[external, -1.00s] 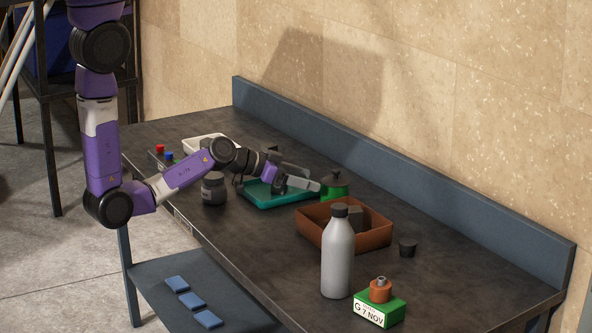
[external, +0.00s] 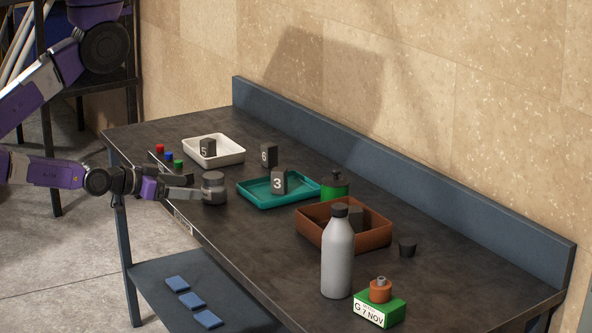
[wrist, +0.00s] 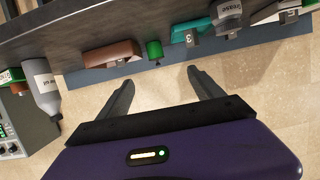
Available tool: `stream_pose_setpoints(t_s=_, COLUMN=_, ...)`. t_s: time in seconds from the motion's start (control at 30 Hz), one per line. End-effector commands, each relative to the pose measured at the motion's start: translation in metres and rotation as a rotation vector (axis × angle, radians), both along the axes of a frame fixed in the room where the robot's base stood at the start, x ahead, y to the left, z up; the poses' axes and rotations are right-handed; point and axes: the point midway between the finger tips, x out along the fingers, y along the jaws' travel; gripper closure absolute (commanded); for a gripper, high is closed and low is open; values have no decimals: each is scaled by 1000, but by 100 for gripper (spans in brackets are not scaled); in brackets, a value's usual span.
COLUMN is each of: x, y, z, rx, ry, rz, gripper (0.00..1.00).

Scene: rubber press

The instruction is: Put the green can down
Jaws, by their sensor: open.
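The green can (external: 335,188) with a dark top stands upright on the dark table (external: 270,240), between the teal tray (external: 262,202) and the brown box (external: 318,237). It also shows in the wrist view (wrist: 154,51), beyond my fingers and apart from them. My gripper (external: 196,193) is at the table's front left edge, far to the left of the can, and beside a grey jar in the picture. In the wrist view my gripper (wrist: 158,79) has its two fingers spread with nothing between them.
The grey jar (external: 214,189) is close to my fingers; I cannot tell whether they touch. A block marked 3 (external: 279,181) is in the teal tray. A white tray (external: 228,153) stands behind. A grey bottle (external: 338,260) and a green-based item (external: 381,307) stand front right.

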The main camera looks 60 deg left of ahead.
Motion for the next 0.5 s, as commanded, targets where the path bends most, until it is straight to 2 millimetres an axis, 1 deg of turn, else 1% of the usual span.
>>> stream_pose_setpoints(t_s=0.03, x=-13, y=-3, z=12, rx=-4, ry=-4, rz=-5, gripper=24)
stream_pose_setpoints(t_s=0.1, x=-24, y=-6, z=26, rx=-10, ry=-17, rz=-11, gripper=24)
stream_pose_setpoints(t_s=0.2, x=-33, y=-9, z=40, rx=-16, ry=-31, rz=-17, gripper=24)
stream_pose_setpoints(t_s=0.3, x=-36, y=-10, z=46, rx=-20, ry=-38, rz=-22, gripper=24)
stream_pose_setpoints(t_s=0.5, x=-36, y=-10, z=47, rx=-20, ry=-40, rz=-21, gripper=24)
